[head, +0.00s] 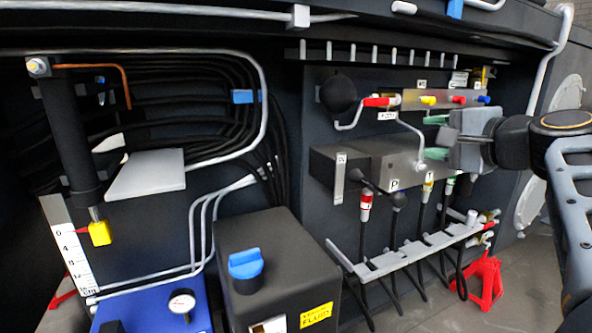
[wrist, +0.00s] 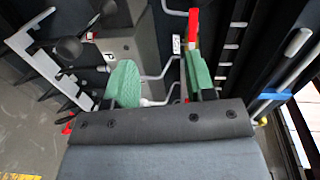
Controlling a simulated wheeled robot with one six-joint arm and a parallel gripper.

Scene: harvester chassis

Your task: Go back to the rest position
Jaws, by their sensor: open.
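My gripper (head: 437,138) is at the right of the head view, in front of the hydraulic panel. Its two green finger pads stand apart, one above the other. In the wrist view my gripper (wrist: 162,82) shows both green pads with a clear gap and nothing held between them. A bent grey pipe shows beyond that gap. In the head view the fingers overlap the right end of the grey valve block (head: 385,160). I cannot tell whether they touch anything. My arm comes in from the right edge.
A red-handled lever (head: 380,102) and a black ball (head: 338,92) are left of my gripper. A hose rack (head: 410,257) sits below, with a red stand (head: 485,278) at its right. A black tank (head: 265,260) with a blue cap stands at the lower middle.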

